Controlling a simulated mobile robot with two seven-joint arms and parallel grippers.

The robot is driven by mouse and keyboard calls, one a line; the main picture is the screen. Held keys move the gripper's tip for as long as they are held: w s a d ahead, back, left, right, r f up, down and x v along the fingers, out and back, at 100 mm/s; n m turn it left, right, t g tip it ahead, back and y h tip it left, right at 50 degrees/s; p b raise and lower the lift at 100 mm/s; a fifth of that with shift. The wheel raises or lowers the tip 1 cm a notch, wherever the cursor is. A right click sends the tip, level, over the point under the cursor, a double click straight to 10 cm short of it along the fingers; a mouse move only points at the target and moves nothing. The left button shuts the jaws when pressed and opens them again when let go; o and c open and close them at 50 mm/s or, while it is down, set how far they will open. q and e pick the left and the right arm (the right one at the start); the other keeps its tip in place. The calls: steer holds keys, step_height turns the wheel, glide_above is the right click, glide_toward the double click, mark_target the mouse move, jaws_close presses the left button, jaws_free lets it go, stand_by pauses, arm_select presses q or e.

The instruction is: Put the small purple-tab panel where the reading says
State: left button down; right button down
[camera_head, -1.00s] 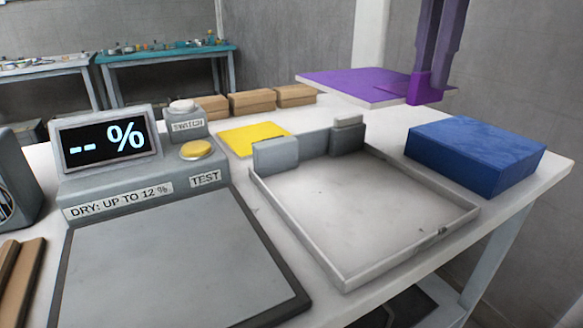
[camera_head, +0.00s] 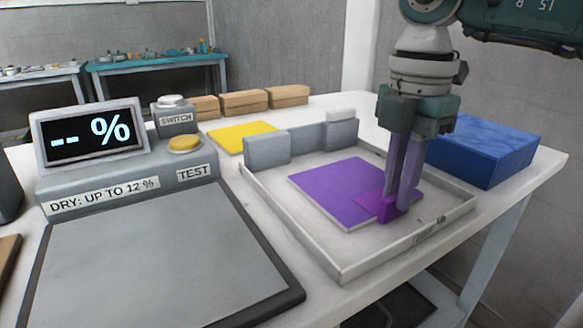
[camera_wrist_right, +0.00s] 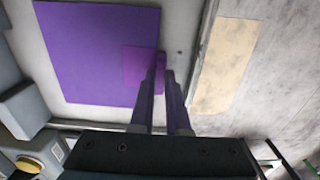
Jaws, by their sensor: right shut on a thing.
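The flat purple panel (camera_head: 335,190) with its brighter purple tab (camera_head: 372,204) is inside the grey tray (camera_head: 300,238). My right gripper (camera_head: 392,208) points down and is shut on the tab at the panel's right side. I cannot tell whether the panel touches the tray floor or hovers just above it. The right wrist view also shows the panel (camera_wrist_right: 95,50) and the tab (camera_wrist_right: 143,68) at the fingertips. The meter display (camera_head: 90,135) reads "-- %", and its label (camera_head: 105,195) says "DRY: UP TO 12 %". My left gripper is out of view.
The meter's flat grey plate (camera_head: 140,265) lies left of the tray and is bare. A yellow button (camera_head: 185,144) sits above "TEST", near a "SWITCH" box (camera_head: 176,118). A yellow sheet (camera_head: 240,137), several brown blocks (camera_head: 243,103) and a blue box (camera_head: 490,150) surround the tray.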

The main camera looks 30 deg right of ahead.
steer(key=shift+f, duration=0.1)
steer(key=c, duration=0.9)
jaws_free()
step_height(320, 180, up, 12)
steer(key=p, duration=0.2)
steer(key=shift+r, duration=0.2)
